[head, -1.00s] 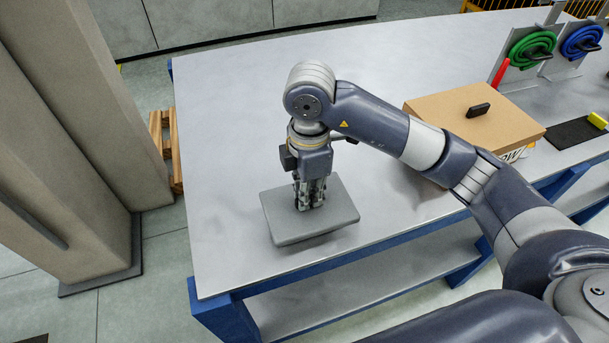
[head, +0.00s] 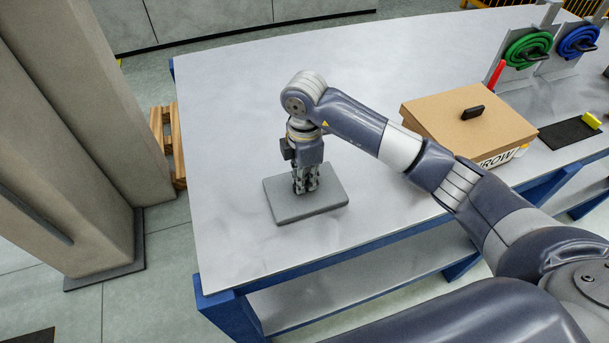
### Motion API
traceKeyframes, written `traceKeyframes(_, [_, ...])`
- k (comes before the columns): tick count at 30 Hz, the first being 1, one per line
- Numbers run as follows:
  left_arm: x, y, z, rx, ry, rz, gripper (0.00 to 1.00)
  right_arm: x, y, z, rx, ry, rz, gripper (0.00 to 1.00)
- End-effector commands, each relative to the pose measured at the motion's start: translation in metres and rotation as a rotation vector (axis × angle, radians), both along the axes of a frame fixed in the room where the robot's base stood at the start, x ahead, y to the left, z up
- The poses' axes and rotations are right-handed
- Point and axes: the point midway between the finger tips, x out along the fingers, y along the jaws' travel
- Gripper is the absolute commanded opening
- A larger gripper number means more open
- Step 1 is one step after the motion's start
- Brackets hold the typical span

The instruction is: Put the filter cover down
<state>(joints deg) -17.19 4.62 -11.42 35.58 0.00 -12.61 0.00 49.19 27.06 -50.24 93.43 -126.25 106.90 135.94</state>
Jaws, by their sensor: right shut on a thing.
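The filter cover (head: 322,203) is a flat grey rectangular plate in the head view, at the near left part of the grey bench top (head: 235,120). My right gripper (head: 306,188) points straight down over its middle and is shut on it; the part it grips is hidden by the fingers. The cover looks level and close to the bench top; I cannot tell whether it touches. My left gripper is not in view.
A cardboard box (head: 440,120) with a black handle stands to the right. Behind it are a green coil (head: 528,50), a blue coil (head: 580,42) and a red object (head: 495,76). A black mat (head: 565,134) lies far right. The bench left of and behind the cover is clear.

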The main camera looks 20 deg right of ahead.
Motion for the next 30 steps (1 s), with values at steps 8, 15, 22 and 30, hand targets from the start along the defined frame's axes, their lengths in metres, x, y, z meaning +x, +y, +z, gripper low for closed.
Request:
traceKeyframes(8, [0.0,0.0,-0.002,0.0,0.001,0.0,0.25,0.0,0.0,-0.002,0.001,0.0,0.0,0.3])
traceKeyframes(15, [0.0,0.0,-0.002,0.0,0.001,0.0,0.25,0.0,0.0,-0.002,0.001,0.0,0.0,0.32])
traceKeyframes(22, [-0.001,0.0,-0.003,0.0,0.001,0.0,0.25,0.001,0.001,0.004,0.002,-0.003,0.0,0.32])
traceKeyframes(30, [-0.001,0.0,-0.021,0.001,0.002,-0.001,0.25,0.002,0.0,0.057,0.0,-0.008,0.001,0.32])
